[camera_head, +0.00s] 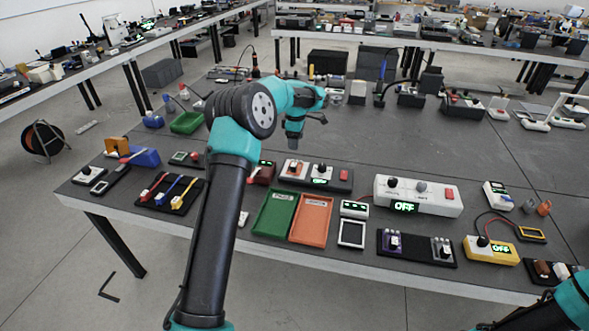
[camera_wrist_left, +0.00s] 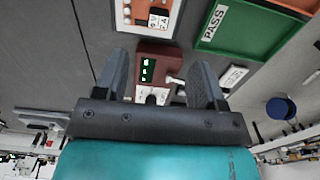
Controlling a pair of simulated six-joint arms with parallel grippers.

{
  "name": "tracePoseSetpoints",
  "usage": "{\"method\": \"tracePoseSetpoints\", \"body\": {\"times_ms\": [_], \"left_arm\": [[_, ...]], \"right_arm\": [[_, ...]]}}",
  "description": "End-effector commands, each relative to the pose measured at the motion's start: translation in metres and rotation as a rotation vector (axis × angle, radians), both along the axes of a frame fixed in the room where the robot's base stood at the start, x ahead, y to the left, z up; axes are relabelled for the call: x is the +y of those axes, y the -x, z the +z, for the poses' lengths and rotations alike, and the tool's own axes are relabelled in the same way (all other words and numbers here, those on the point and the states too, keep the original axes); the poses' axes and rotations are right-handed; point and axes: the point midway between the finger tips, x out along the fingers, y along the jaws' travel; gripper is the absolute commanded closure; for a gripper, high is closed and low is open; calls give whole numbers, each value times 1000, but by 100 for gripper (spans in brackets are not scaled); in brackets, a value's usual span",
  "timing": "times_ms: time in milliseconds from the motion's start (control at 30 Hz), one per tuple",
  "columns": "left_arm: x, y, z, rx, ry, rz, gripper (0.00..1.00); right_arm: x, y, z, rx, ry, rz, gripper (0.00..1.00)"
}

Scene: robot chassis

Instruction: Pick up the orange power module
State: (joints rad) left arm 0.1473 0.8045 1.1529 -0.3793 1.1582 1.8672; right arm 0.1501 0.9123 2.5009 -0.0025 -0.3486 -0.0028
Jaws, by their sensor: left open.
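My left gripper (camera_head: 295,132) is above the table, behind the dock in the head view. In the left wrist view its two fingers (camera_wrist_left: 160,65) are apart, with nothing held between them. A dark red device with a green display (camera_wrist_left: 152,62) lies beyond the fingers. My right gripper is out of view.
A green PASS tray (camera_head: 274,214) and an orange tray (camera_head: 311,218) lie in front of the dock. A white OFF unit (camera_head: 418,196) stands to the right. A tool mat (camera_head: 170,192) lies left. The table behind the dock is fairly clear.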

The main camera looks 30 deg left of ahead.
Motion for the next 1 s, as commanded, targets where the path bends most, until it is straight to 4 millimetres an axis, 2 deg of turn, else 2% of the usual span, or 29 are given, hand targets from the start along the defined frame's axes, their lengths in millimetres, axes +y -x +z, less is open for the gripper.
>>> {"method": "tracePoseSetpoints", "body": {"times_ms": [100,400,533,867,1000], "left_arm": [[0,0,-22,3,1,0,36],[0,0,-69,2,0,-1,36],[0,0,-76,1,0,0,36],[0,0,-78,1,0,0,36],[1,0,-88,3,1,0,36]], "right_arm": [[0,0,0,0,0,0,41],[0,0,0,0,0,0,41],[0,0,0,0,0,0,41],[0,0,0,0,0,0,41],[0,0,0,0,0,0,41]]}}
